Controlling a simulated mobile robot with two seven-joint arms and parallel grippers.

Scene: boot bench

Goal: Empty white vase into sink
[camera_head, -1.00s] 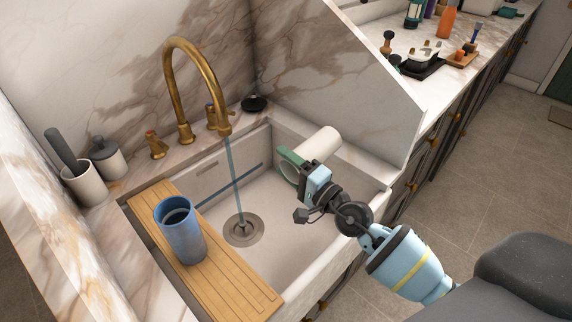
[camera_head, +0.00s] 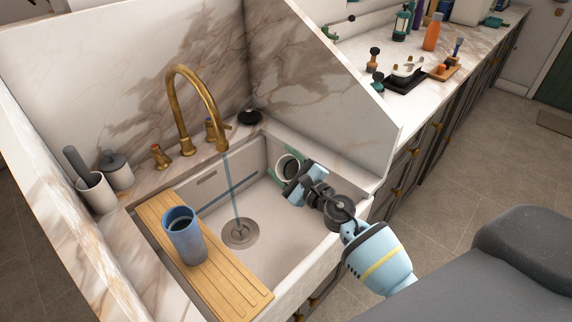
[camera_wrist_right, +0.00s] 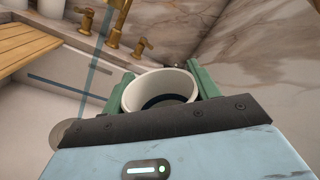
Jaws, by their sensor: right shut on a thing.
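The white vase (camera_head: 288,168) is held over the right part of the white sink (camera_head: 275,228), and its round mouth shows. It also shows in the right wrist view (camera_wrist_right: 160,88), with a pale rim and a dark inside; I cannot tell whether the dark part is liquid. My right gripper (camera_head: 290,164) is shut on the vase, with its green fingers on either side of it. The fingers also show in the right wrist view (camera_wrist_right: 162,84). The vase's lower body is mostly hidden. My left gripper is not in view.
Water runs from the brass faucet (camera_head: 187,95) toward the drain (camera_head: 240,233). A blue cup (camera_head: 184,237) stands on the wooden board (camera_head: 228,278) across the sink's left side. A utensil holder (camera_head: 97,193) and a lidded jar (camera_head: 117,170) stand at left. A marble panel (camera_head: 330,100) rises behind the vase.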

